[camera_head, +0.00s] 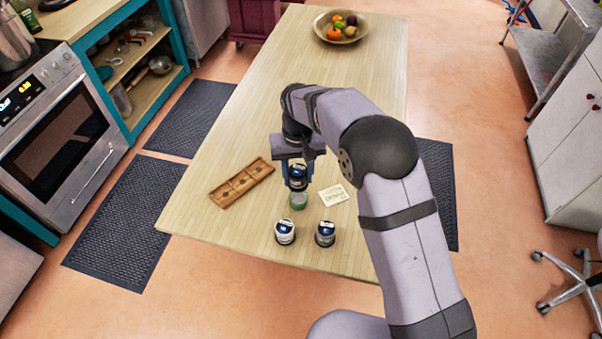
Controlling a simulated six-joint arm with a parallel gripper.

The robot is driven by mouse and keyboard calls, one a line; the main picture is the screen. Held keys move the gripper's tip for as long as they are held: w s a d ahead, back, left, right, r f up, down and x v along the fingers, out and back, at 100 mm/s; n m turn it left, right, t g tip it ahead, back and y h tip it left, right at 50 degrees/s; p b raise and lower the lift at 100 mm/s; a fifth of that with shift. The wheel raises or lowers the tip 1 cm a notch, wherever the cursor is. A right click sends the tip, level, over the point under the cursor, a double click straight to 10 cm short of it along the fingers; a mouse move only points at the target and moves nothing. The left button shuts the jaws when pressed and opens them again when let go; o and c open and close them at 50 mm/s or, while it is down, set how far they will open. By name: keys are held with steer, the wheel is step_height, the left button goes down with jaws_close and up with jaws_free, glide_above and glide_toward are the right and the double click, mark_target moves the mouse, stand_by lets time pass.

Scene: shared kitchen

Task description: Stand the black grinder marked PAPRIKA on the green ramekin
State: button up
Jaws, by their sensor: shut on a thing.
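My gripper (297,184) is shut on a black grinder (298,172) with a pale band on its label. The grinder is upright, directly above the green ramekin (299,202) in the picture. I cannot tell whether its base touches the ramekin or hangs just over it. The label is too small to read, so I cannot confirm PAPRIKA. The fingers hide the sides of the grinder. The ramekin stands on the wooden table (230,215).
Two similar dark grinders with pale labels stand nearer the front edge, one on the left (285,232) and one on the right (325,234). A wooden tray (222,197) lies left of the ramekin, a paper card (333,195) right. A fruit bowl (322,33) is far back; the table between is clear.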

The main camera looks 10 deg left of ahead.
mark_target(298, 170)
steer(key=shift+f+b, duration=1.95)
steer(key=shift+f, duration=0.8)
steer(key=shift+f, duration=0.55)
steer(key=o, duration=1)
steer(key=shift+d+r+p, duration=0.1)
steer(key=shift+r+p, duration=3.8)
steer(key=shift+r, duration=1.6)
